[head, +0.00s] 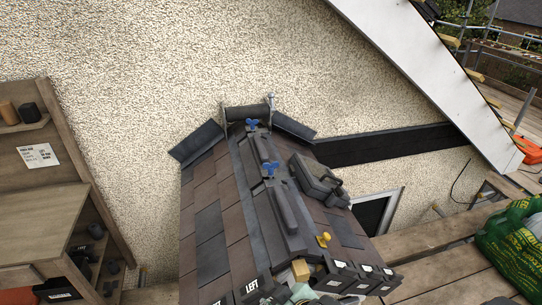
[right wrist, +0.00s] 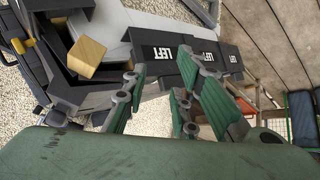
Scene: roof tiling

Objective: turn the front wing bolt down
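Two blue wing bolts stand on the dark ridge of the small roof in the head view. The front wing bolt (head: 270,169) is the nearer one, midway along the ridge. The rear wing bolt (head: 252,123) is at the far end near the wall. My right gripper (right wrist: 155,86) has green fingers set apart, with nothing visible between them. It is near the front eave, beside black pieces marked LEFT (right wrist: 180,53), well short of the front wing bolt. Neither bolt shows in the right wrist view. My left gripper is not in view.
A dark grey tool-like object (head: 318,181) lies on the right slope beside the ridge. A yellow knob (head: 323,239) and a wooden block (head: 300,270) are near the front. Wooden shelving (head: 45,215) stands left; green bags (head: 515,240) lie on the planks at right.

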